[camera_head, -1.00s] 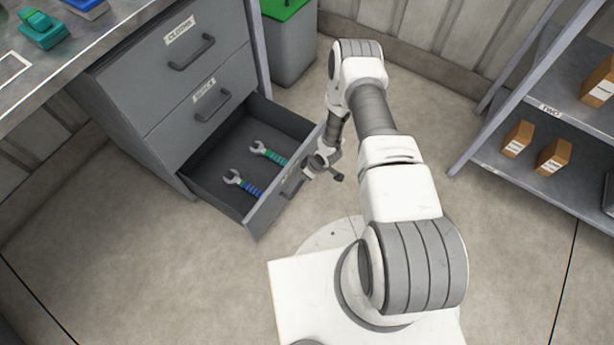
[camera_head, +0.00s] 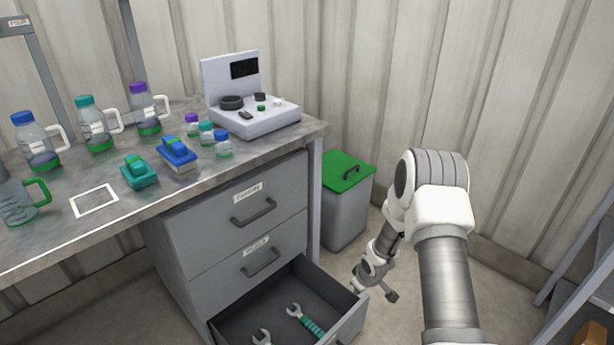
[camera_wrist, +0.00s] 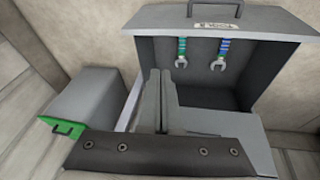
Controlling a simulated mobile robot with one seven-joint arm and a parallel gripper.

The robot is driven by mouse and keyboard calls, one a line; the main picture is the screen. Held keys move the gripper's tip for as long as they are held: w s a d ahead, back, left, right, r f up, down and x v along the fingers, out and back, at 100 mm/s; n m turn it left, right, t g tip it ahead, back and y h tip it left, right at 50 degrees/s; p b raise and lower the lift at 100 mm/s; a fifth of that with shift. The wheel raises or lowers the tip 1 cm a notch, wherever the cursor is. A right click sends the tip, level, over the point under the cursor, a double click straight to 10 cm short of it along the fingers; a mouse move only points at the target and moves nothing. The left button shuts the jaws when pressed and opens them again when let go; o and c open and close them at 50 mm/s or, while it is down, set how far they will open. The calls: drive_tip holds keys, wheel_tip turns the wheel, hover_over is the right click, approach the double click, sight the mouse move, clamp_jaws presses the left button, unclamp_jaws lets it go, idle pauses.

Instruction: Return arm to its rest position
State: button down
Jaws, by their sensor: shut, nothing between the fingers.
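My arm (camera_head: 447,285) is bent at its elbow, with its lower part hanging down at the right of the open drawer. My gripper (camera_head: 388,294) hangs just right of the drawer front in the head view. In the wrist view, my gripper (camera_wrist: 155,98) has its fingers together with nothing between them. The open bottom drawer (camera_head: 240,325) holds two wrenches, one with a teal handle (camera_head: 309,322). Both wrenches show in the wrist view, one teal-handled (camera_wrist: 182,50) and one blue-handled (camera_wrist: 221,52). I cannot tell the exact gap between gripper and drawer front.
A grey bin (camera_head: 345,215) with a green lid stands behind my gripper. The workbench (camera_head: 60,248) at left holds bottles, jars, two clamp-like blocks and a white device (camera_head: 255,115). A shelf (camera_head: 580,275) stands at the right edge. The floor between is clear.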

drive_tip(key=s+d+r+m+t+h, duration=0.1)
drive_tip(key=s+r+m, duration=0.15)
drive_tip(key=r, duration=1.35)
drive_tip(key=s+d+r+m+h, duration=0.1)
drive_tip(key=s+r, duration=0.2)
drive_tip(key=r, duration=1.2)
drive_tip(key=s+a+r+m, duration=0.1)
drive_tip(key=s+r, duration=0.4)
drive_tip(key=s, duration=0.4)
drive_tip(key=s+a+r+m+t+y, duration=0.15)
drive_tip(key=s+r, duration=0.25)
drive_tip(key=s, duration=0.4)
drive_tip(key=s+a+r+m+g, duration=0.1)
drive_tip(key=s+r, duration=0.4)
drive_tip(key=s, duration=0.4)
wheel_tip(320, 180, up, 20)
drive_tip(key=p, duration=2)
drive_tip(key=shift+w+f, duration=0.15)
drive_tip(key=shift+w, duration=0.3)
